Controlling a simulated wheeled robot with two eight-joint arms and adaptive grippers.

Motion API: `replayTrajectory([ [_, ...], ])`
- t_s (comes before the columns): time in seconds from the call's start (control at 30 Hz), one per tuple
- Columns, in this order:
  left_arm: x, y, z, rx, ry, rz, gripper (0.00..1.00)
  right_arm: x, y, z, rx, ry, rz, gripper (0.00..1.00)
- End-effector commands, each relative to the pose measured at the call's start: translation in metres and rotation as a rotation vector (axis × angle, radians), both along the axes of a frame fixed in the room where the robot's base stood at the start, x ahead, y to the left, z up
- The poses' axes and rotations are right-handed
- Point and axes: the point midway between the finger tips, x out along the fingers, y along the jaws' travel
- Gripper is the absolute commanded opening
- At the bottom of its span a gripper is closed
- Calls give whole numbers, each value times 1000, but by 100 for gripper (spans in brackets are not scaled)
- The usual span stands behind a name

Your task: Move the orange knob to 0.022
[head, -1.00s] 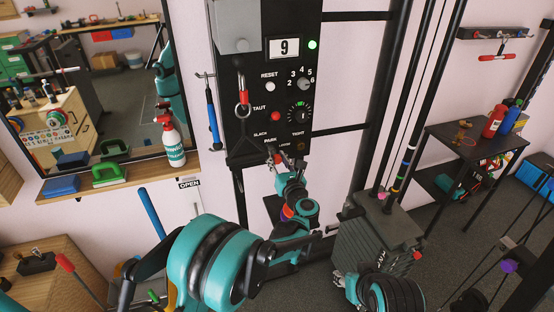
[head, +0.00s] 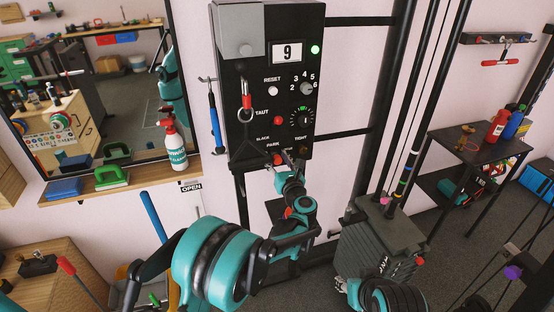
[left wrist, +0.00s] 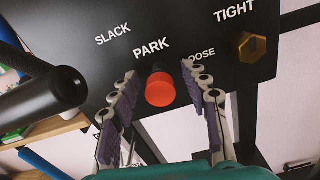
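The orange knob (left wrist: 160,88) is a short red-orange cylinder on a dark shaft under the word PARK on the black panel. In the head view the knob (head: 277,158) is small and partly crowded by my left gripper (head: 289,162) at the panel's lower edge. In the left wrist view my left gripper (left wrist: 160,72) is open, with one finger on each side of the knob. Gaps show between the knob and both fingers.
A brass nut (left wrist: 250,47) sits right of the knob. A dark bar end (left wrist: 65,88) is at the left. Cables and a weight stack (head: 385,240) stand right.

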Motion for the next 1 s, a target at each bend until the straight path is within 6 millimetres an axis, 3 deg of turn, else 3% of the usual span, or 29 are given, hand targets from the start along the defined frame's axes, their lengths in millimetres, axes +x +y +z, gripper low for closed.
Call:
replayTrajectory([
  [0.27,-12,-5,0,0,0,-2,46,0,0,0,0,0,0,40],
  [0.7,-96,-33,0,0,0,-3,46,0,0,0,0,0,0,40],
  [1.0,-114,-37,0,0,0,0,46,0,0,0,0,0,0,40],
])
